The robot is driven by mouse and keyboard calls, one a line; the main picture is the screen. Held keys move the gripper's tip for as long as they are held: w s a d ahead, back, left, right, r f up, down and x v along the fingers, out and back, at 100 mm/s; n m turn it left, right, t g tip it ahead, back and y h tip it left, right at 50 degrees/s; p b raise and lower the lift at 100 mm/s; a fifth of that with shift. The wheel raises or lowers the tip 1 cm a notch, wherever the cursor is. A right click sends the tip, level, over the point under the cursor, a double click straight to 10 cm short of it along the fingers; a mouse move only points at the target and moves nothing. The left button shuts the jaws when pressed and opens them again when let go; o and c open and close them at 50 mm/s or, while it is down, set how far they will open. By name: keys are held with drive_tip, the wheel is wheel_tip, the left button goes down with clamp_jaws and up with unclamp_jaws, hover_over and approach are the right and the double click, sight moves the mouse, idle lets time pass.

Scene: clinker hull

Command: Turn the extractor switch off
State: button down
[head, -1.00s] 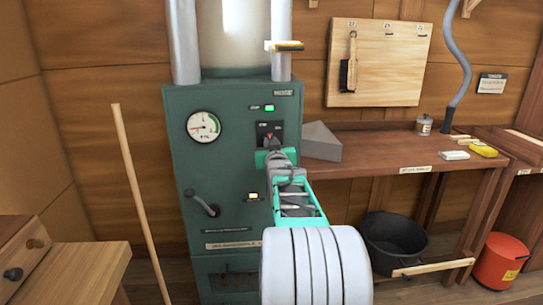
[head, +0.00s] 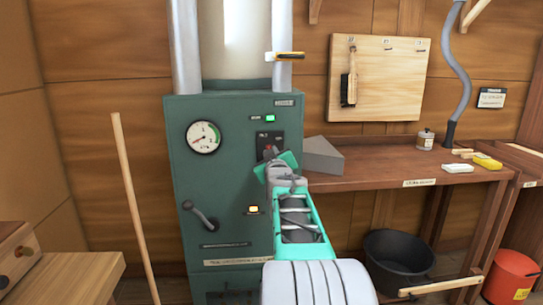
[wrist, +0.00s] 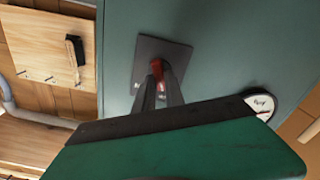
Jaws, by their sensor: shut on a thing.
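The extractor switch is a red lever (wrist: 157,67) on a dark square plate (wrist: 178,52) on the front of a green cabinet (head: 228,160). In the head view the plate (head: 264,138) sits below a lit green lamp (head: 270,118). My gripper (wrist: 159,78) is at the plate, its narrow fingers shut on the red lever. In the head view the gripper's green body and my arm come up from below and hide the plate's lower part. The lever's exact position is hard to tell.
The cabinet also carries a dial gauge (head: 203,137), a black crank handle (head: 201,216) and a small lit amber lamp (head: 253,209). A grey wedge block (head: 323,155) lies on the wooden bench (head: 385,174) to the right. A wooden pole (head: 135,205) leans at left.

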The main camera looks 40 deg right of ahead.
drive_tip(key=c, duration=1.4)
unclamp_jaws()
drive_tip(key=v, duration=0.7)
drive_tip(key=shift+s+a, duration=0.3)
